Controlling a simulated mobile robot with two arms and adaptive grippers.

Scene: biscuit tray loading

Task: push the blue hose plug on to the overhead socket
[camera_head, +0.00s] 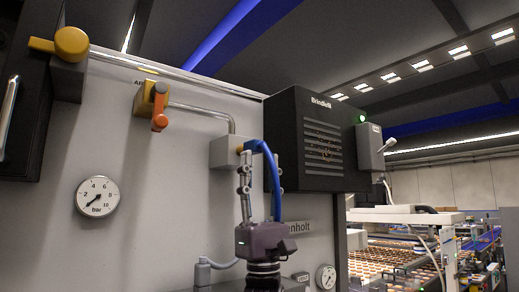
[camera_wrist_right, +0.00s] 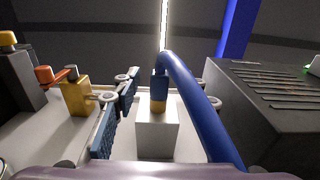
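The overhead socket is a brass collar (camera_head: 239,149) on a grey block (camera_head: 222,153) fixed to the pale panel. The blue plug (camera_wrist_right: 160,84) is in line with the brass collar (camera_wrist_right: 158,105) and appears to touch it; how deep it sits I cannot tell. Its blue hose (camera_head: 275,180) arcs over to the right and hangs down. My right gripper (camera_head: 262,172) points up below the plug. Its fingers are spread, one to each side of the block and plug in the right wrist view, with the right finger partly behind the hose. My left gripper is not in view.
A dark vented box (camera_head: 318,140) juts out close to the right of the hose. An orange-handled valve (camera_head: 158,110) and pipe are at upper left, with a pressure gauge (camera_head: 97,197) below. A small grey switch box (camera_head: 370,147) is on the vented box's right side.

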